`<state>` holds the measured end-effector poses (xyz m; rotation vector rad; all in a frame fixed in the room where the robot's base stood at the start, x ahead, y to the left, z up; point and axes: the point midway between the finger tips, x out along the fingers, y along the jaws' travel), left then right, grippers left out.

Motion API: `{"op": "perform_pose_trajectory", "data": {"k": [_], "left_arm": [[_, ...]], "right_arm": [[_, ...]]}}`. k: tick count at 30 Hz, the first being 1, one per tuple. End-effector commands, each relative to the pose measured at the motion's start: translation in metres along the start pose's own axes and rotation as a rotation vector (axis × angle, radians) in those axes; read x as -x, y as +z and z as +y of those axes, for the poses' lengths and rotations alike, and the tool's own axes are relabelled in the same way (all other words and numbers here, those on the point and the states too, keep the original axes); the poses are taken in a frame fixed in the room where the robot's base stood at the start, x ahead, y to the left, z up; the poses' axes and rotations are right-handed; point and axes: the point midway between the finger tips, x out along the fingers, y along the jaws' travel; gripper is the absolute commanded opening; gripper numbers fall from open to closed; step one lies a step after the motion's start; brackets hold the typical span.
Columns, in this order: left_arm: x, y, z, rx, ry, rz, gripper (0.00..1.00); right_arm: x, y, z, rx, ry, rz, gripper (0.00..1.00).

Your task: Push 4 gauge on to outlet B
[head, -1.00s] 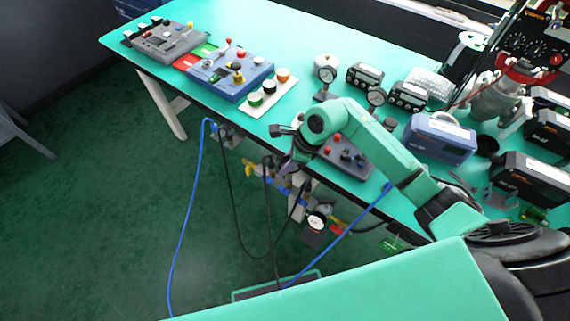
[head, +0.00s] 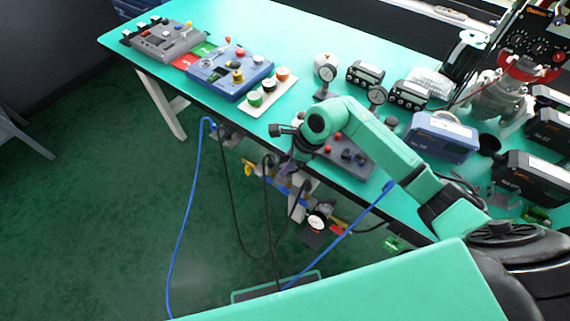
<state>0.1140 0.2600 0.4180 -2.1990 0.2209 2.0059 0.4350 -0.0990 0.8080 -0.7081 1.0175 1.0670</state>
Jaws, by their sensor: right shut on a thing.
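My right arm reaches in from the right over the table's front edge, and my right gripper (head: 284,182) points down just in front of it. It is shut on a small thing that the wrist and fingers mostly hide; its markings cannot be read. Beside and below the gripper is a row of fittings (head: 256,172) with yellow and blue parts, under the table edge. A round white dial gauge (head: 317,220) on a dark block hangs lower right. The outlet letters are too small to read. My left gripper is not in view.
Black hoses (head: 232,212) and a blue hose (head: 182,225) loop down to the floor. The green table (head: 200,52) carries control boxes (head: 229,72), standing gauges (head: 326,72) and a blue instrument (head: 440,137).

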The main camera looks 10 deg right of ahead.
Motion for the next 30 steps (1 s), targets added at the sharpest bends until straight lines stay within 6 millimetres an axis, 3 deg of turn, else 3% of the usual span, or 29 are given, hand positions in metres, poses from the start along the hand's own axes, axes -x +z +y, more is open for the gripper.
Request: {"op": "perform_pose_trajectory", "data": {"k": [18, 19, 21, 22, 30], "left_arm": [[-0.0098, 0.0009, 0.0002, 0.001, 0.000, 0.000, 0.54], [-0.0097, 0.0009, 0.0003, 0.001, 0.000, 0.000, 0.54], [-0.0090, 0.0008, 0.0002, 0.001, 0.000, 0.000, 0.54], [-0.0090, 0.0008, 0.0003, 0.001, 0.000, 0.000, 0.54], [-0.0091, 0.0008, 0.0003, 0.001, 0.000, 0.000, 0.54]], "right_arm": [[-0.0092, -0.0038, -0.0003, 0.000, -0.001, -0.001, 0.00], [-0.0091, -0.0037, -0.0003, 0.000, -0.001, -0.001, 0.28], [-0.0086, -0.0035, -0.0003, 0.000, -0.001, -0.001, 0.55], [-0.0086, -0.0035, -0.0002, 0.000, 0.000, -0.001, 0.60], [-0.0086, -0.0039, 0.0000, 0.000, 0.000, 0.000, 0.60]]}}
